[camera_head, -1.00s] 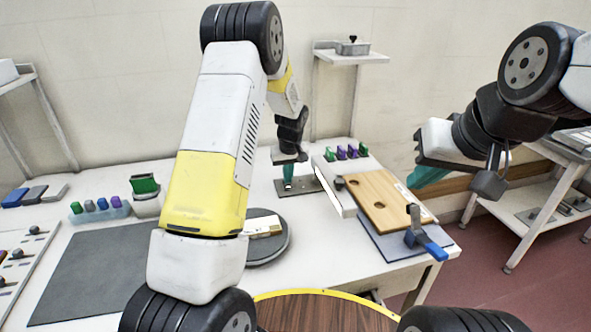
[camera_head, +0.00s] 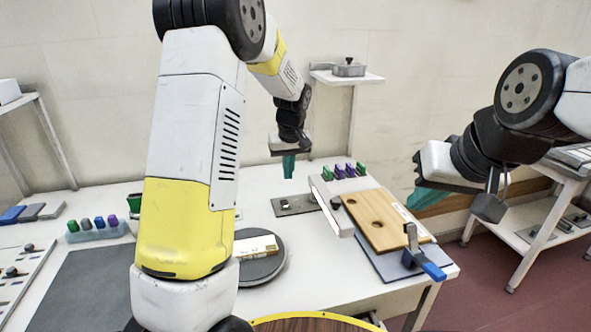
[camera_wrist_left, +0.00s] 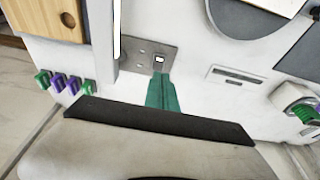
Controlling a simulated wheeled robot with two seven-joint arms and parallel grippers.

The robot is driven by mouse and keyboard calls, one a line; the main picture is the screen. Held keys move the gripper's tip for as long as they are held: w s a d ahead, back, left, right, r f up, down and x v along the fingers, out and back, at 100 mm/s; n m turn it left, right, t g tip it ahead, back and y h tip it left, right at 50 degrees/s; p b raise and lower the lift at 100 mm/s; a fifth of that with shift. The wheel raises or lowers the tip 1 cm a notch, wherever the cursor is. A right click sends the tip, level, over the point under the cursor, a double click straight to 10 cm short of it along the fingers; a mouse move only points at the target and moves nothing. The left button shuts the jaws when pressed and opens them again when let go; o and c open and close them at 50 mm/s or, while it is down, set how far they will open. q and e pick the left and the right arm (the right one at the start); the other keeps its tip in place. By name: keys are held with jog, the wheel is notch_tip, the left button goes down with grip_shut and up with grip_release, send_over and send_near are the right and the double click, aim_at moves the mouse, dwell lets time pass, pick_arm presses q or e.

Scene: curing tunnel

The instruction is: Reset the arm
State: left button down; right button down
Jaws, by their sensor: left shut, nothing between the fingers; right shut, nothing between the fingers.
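My left gripper (camera_head: 289,166) hangs above the table behind the grey metal plate (camera_head: 296,205), with its teal fingers pointing down. Its fingers are shut and empty. In the left wrist view the left gripper (camera_wrist_left: 162,94) shows its teal fingers together, with the metal plate (camera_wrist_left: 141,56) beyond them. My right gripper (camera_head: 418,199) is at the right, off the table's right edge, beyond the wooden board. Its teal fingers are together with nothing seen between them.
A wooden board with holes (camera_head: 388,226) lies at the table's right, with a blue-handled clamp (camera_head: 425,262) on its near edge. Several green and purple pieces (camera_head: 345,171) stand behind it. A round grey disc (camera_head: 262,268) carries a pale block (camera_head: 256,245). A dark mat (camera_head: 92,290) lies left.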

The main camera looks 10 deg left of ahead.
pick_arm(q)
jog(key=s+a+r+m+t+h, duration=0.2)
jog(key=s+r, duration=1.1)
jog(key=s, duration=0.2)
jog(key=s+r+m+t+h, duration=0.1)
jog(key=s+m, duration=0.2)
jog(key=s, duration=1.3)
jog(key=shift+d+r+t, duration=0.15)
jog(key=shift+d+t, duration=0.15)
jog(key=shift+d, duration=0.15)
